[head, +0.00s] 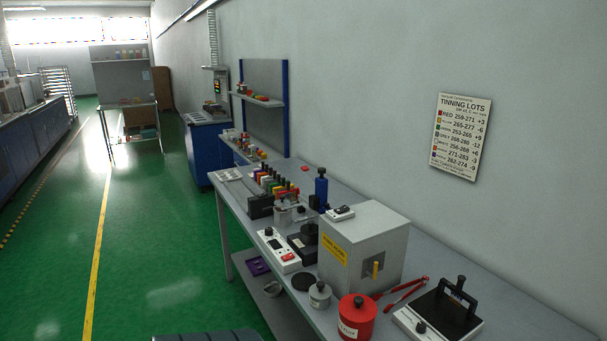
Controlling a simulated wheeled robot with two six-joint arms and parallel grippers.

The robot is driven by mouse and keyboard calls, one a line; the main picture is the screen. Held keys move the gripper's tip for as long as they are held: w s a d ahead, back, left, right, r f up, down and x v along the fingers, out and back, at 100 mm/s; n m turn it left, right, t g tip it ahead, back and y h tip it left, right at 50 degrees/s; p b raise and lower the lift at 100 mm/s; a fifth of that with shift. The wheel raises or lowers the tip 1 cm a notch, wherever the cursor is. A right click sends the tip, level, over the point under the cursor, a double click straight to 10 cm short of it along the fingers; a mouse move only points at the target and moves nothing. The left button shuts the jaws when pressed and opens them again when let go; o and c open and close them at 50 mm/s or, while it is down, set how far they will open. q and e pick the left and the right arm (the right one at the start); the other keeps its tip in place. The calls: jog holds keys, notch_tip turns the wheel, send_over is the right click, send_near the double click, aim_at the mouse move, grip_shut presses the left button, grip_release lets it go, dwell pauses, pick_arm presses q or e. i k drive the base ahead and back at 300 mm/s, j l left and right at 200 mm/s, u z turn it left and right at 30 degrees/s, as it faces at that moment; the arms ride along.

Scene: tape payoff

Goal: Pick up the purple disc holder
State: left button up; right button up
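A small flat purple object (258,266) lies low down, beneath the near workbench's left edge, on what looks like a lower shelf. Neither of my grippers shows in the head view.
A long grey workbench (341,319) runs along the right wall. It carries a grey box (343,255), a red canister (357,318), red-handled tongs (405,290) and a white switch unit (278,250). Green floor (150,260) is clear at left.

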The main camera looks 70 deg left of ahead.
aim_at(263, 169)
jog(key=u, duration=2.4)
